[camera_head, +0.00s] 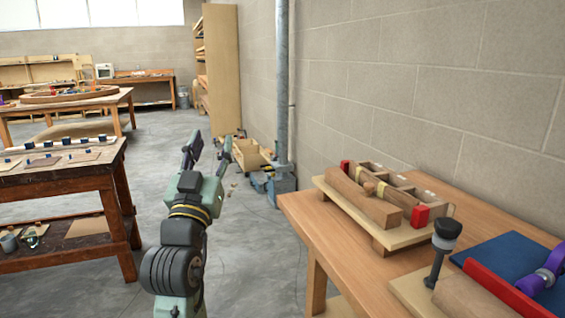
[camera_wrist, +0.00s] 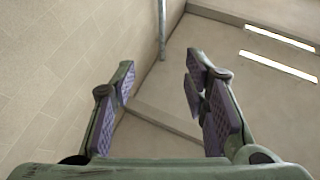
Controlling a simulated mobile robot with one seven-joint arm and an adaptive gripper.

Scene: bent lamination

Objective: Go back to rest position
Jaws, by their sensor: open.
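My gripper (camera_head: 209,147) is raised in the middle of the head view, over the open floor between two tables. Its two fingers stand apart and point upward and away, with nothing between them. In the wrist view my gripper (camera_wrist: 160,95) also shows open and empty, with purple ridged pads on both fingers. Behind the fingers that view shows only walls, ceiling and a pipe. The gripper touches nothing.
A wooden table (camera_head: 300,215) at right holds a wooden form (camera_head: 350,196) with red end blocks, a black-topped tool (camera_head: 445,236) and a purple clamp (camera_head: 541,274). A workbench (camera_head: 95,180) stands at left. A grey pipe (camera_head: 281,90) and crates (camera_head: 247,158) stand behind. Grey floor (camera_head: 175,120) lies open.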

